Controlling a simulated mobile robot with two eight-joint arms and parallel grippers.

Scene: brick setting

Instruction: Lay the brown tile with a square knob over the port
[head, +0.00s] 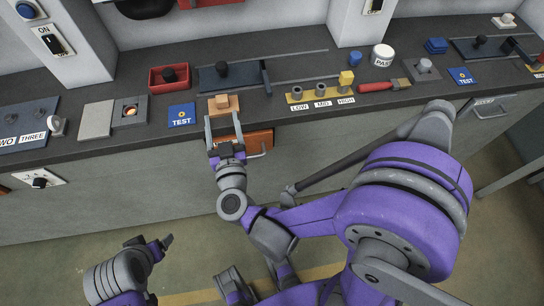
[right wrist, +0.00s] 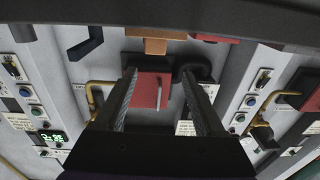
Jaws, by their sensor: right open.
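The brown tile (head: 232,108) with a square knob (head: 222,101) lies near the front edge of the dark counter. It also shows in the right wrist view (right wrist: 155,46), upper middle, just past the fingertips. My right gripper (head: 223,117) is open and empty, its two fingers pointing at the tile from the front; contact cannot be told. The port (head: 129,112) is a glowing round hole in a grey square plate, left of the tile, uncovered. My left gripper (head: 166,242) is low at the bottom left, away from the counter; its jaw opening is unclear.
A plain grey plate (head: 97,120) lies left of the port. A blue TEST card (head: 181,115) lies between port and tile. A red tray (head: 169,78) and dark slider panel (head: 228,78) stand behind. Yellow rack (head: 320,97) is to the right. An orange-brown drawer (head: 258,143) is below.

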